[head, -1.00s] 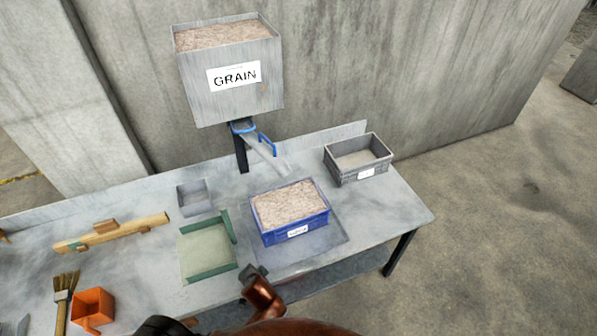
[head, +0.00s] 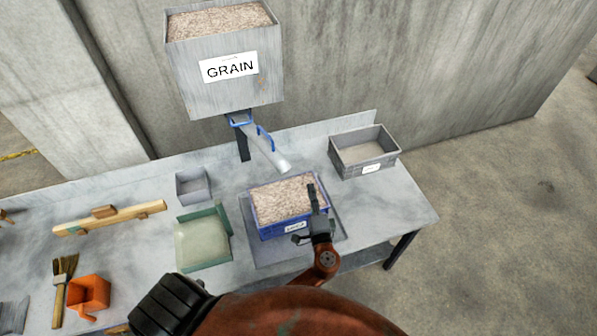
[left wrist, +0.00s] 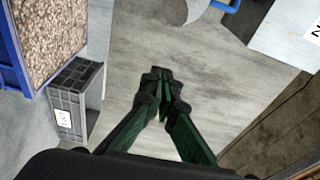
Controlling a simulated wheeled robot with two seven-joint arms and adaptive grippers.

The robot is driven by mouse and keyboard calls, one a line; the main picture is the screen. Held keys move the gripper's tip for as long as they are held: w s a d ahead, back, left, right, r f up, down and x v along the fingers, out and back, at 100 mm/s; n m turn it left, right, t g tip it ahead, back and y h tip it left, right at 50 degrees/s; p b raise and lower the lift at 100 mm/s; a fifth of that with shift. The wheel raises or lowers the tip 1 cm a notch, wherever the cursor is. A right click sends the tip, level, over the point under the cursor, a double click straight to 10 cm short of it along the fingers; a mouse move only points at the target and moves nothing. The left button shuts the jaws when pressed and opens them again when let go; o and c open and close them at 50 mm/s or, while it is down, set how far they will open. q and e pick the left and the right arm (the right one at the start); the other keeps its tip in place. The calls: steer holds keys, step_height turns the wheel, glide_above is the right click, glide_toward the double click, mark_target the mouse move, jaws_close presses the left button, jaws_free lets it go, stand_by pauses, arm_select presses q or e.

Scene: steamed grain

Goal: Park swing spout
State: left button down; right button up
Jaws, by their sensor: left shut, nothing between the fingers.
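The swing spout (head: 270,153) is a grey metal chute with a blue handle (head: 265,138), under the grain hopper (head: 225,80). It slants down to the right, its lower end just behind the blue crate of grain (head: 265,228). My left gripper (head: 312,190) is shut and empty, in front of the crate's right part in the head view and apart from the spout. My right gripper is out of view.
A grey crate (head: 366,168) stands at the back right. A small grey box (head: 193,188), a green tray (head: 185,240), a wooden beam (head: 130,217), a brush (head: 60,285) and an orange scoop (head: 88,295) lie to the left. The table's front right corner is clear.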

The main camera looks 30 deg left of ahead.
arm_select(q)
steer(key=p+x, duration=0.2)
steer(key=x, duration=0.8)
steer(key=s+a+p, duration=0.2)
steer(key=s, duration=0.1)
steer(key=shift+s+a+f, duration=0.1)
steer(key=shift+s+f, duration=0.05)
steer(key=shift+s, duration=0.1)
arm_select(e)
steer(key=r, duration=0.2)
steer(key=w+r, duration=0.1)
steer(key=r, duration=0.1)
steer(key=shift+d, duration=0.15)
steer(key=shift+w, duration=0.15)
arm_select(q)
steer(key=shift+s, duration=0.15)
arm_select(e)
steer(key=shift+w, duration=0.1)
